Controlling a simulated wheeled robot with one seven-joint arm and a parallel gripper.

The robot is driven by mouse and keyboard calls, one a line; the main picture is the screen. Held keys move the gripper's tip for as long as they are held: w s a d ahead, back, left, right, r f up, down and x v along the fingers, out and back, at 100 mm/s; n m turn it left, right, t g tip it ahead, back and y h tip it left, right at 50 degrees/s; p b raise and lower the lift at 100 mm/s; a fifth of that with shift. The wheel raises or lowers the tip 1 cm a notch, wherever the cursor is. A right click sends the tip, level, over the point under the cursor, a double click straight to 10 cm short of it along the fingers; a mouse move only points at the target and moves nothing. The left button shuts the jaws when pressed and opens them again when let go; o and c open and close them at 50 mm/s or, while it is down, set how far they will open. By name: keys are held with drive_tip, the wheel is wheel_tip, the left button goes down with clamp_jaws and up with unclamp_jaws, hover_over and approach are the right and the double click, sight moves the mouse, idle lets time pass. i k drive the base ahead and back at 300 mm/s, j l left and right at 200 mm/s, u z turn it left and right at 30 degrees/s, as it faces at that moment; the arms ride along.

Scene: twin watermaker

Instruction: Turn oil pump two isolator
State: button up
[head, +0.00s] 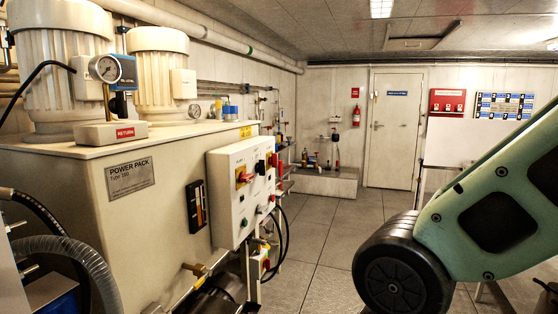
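A pale control box (226,204) is mounted at the right end of the power pack. Its front carries a red-and-yellow rotary switch (243,176), a black switch (260,168) and small coloured buttons. A second red switch (273,160) shows near the box's far edge. The labels are too small to read, so I cannot tell which switch is the oil pump two isolator. My gripper is not in view.
The power pack cabinet (95,195) fills the left, with two white ribbed motors and a pressure gauge (106,68) on top. Hoses and pipes (280,235) hang below the box. Grey floor (325,225) is clear toward the white door (392,130).

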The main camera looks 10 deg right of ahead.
sight(273, 160)
drive_tip(key=i+l+z, duration=0.15)
drive_tip(key=i+l, duration=1.05)
